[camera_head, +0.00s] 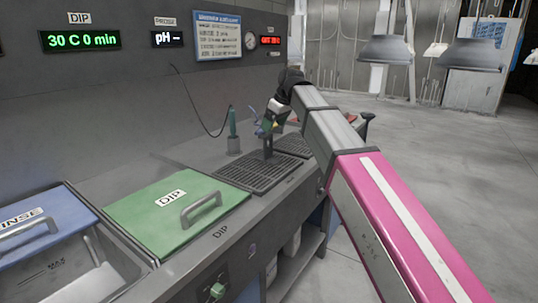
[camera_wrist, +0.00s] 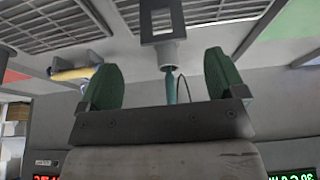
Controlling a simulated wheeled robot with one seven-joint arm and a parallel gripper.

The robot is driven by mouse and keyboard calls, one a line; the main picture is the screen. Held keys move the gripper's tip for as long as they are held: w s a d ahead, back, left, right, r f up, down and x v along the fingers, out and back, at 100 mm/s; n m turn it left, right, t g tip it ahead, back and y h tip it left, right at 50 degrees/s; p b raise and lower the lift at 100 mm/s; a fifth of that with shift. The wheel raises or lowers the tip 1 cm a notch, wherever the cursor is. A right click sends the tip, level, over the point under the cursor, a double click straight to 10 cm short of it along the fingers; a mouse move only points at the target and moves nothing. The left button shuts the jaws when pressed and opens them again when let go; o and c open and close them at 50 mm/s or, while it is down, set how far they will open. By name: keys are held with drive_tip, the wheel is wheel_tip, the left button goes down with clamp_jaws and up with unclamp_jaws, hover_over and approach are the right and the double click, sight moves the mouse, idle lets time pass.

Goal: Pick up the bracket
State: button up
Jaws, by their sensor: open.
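A grey upright piece with a square opening shows at the top middle of the wrist view and appears to be the bracket (camera_wrist: 146,27). It stands ahead of my gripper (camera_wrist: 162,80). The wrist picture is upside down. My two green fingers are apart, with nothing held between them. In the head view my gripper (camera_head: 268,120) is over the draining grates. A dark upright part (camera_head: 268,147) below it may be the bracket; my gripper hides its top.
A teal probe (camera_head: 232,122) stands in a grey cup (camera_head: 234,146) left of my gripper. A blue and yellow item (camera_wrist: 75,73) is off to one side. A green DIP lid (camera_head: 150,205) and a blue RINSE lid (camera_head: 38,222) lie left. Lamp-like hoods (camera_head: 384,50) hang at right.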

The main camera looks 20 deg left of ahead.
sight(269, 136)
drive_tip(key=shift+x, duration=4.25)
drive_tip(key=shift+s, duration=0.15)
drive_tip(key=shift+c, duration=0.3)
drive_tip(key=c, duration=1.5)
